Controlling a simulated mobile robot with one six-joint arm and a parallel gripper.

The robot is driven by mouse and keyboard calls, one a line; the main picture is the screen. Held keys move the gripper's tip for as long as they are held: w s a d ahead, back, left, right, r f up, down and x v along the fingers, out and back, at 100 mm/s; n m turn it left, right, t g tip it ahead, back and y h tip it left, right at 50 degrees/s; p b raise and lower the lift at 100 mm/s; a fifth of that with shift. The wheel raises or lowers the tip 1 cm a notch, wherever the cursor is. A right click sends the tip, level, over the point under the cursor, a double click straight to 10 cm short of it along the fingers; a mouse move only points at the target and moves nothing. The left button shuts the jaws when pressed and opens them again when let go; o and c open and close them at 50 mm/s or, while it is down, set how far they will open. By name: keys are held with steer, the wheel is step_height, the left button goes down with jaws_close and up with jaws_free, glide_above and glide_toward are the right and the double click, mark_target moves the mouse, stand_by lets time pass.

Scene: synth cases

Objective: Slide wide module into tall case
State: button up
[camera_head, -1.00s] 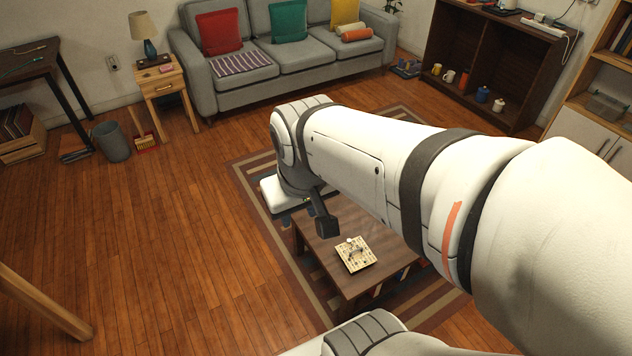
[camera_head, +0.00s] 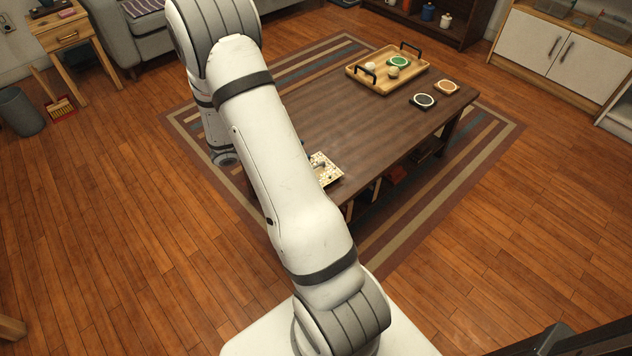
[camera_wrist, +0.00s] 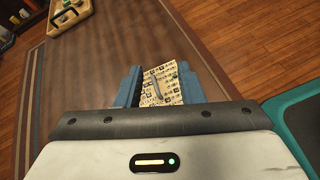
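I cannot make out a wide module or a tall case in either view. My gripper (camera_wrist: 159,92) shows in the wrist view with its two blue fingers apart. A pale patterned board (camera_wrist: 172,72) shows between and beyond the fingers. Small dark and green pieces and a curved grey piece are on it. I cannot tell how far the fingers are above it. In the head view the board (camera_head: 324,170) lies at the near left edge of the coffee table (camera_head: 350,115), partly hidden by my arm.
A wooden tray (camera_head: 366,84) with black handles holds a green-topped round thing and small cups. A dark coaster (camera_head: 423,101) and an orange-topped coaster (camera_head: 447,87) lie beside it. The table's middle is clear. A teal-edged dark panel (camera_wrist: 294,125) is at the wrist view's right.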

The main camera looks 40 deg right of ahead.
steer(key=w+f+n+b, duration=0.1)
steer(key=f, duration=0.3)
steer(key=w+d+f+n+t+h+b, duration=0.1)
steer(key=f, duration=0.3)
steer(key=f+n+t+b, duration=0.1)
steer(key=f+n, duration=0.1)
steer(key=f, duration=0.3)
steer(key=shift+w+d+b, duration=0.3)
steer(key=shift+w+d, duration=0.1)
steer(key=shift+d+f+h, duration=0.25)
steer(key=shift+h, duration=0.05)
steer(key=b+x, duration=0.2)
steer(key=x, duration=0.5)
steer(key=shift+d+r, duration=0.15)
steer(key=shift+d, duration=0.05)
jaws_close()
